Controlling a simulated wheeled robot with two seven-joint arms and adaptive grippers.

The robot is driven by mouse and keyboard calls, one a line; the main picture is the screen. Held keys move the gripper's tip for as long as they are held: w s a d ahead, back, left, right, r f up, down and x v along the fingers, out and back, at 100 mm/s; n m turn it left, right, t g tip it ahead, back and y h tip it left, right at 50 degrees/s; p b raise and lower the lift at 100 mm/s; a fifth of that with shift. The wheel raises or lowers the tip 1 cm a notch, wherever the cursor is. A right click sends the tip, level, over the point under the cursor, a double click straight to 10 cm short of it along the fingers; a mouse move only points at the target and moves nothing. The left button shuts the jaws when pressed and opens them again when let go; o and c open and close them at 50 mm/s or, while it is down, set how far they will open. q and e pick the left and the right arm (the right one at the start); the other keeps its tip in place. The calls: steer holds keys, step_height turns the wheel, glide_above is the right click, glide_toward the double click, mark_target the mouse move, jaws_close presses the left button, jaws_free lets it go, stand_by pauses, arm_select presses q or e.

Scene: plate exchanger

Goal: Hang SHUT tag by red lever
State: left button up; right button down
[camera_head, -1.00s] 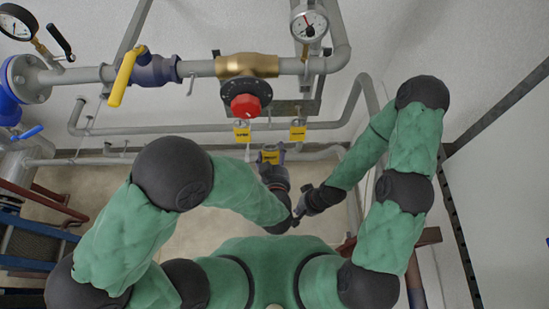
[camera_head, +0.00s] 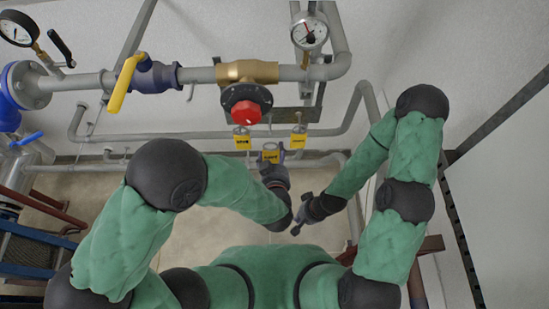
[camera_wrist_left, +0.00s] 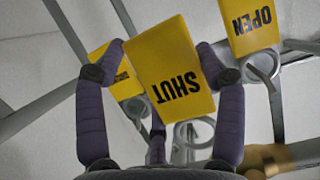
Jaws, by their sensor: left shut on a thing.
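My left gripper (camera_head: 272,163) is shut on the yellow SHUT tag (camera_head: 270,153), just below and between two hanging yellow tags. In the left wrist view, the SHUT tag (camera_wrist_left: 174,68) sits between the gripper's fingers (camera_wrist_left: 160,62), its lettering upside down, with a ring (camera_wrist_left: 195,132) at its edge. The red handle (camera_head: 246,111) is on a dark round valve part, above and a little left of the held tag. My right gripper (camera_head: 298,228) is low near the middle, and its jaws are too small to judge.
A left tag (camera_head: 242,142) and a right tag (camera_head: 298,140) hang under the pipes. In the left wrist view, an OPEN tag (camera_wrist_left: 250,26) and another yellow tag (camera_wrist_left: 118,76) flank the held one. A yellow lever (camera_head: 122,83), gauge (camera_head: 310,33) and brass body (camera_head: 246,71) are above.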

arm_select(q)
steer(key=w+b, duration=0.1)
steer(key=w, duration=0.5)
steer(key=shift+w+b, duration=0.35)
steer(key=shift+w, duration=0.05)
stand_by(1.8)
steer(key=shift+s, duration=0.1)
steer(key=shift+s+r+p, duration=0.15)
steer(key=shift+s+p, duration=0.55)
steer(key=shift+s, duration=1.25)
steer(key=shift+s+r+p, duration=0.1)
steer(key=shift+s+p, duration=0.6)
steer(key=shift+s, duration=1.35)
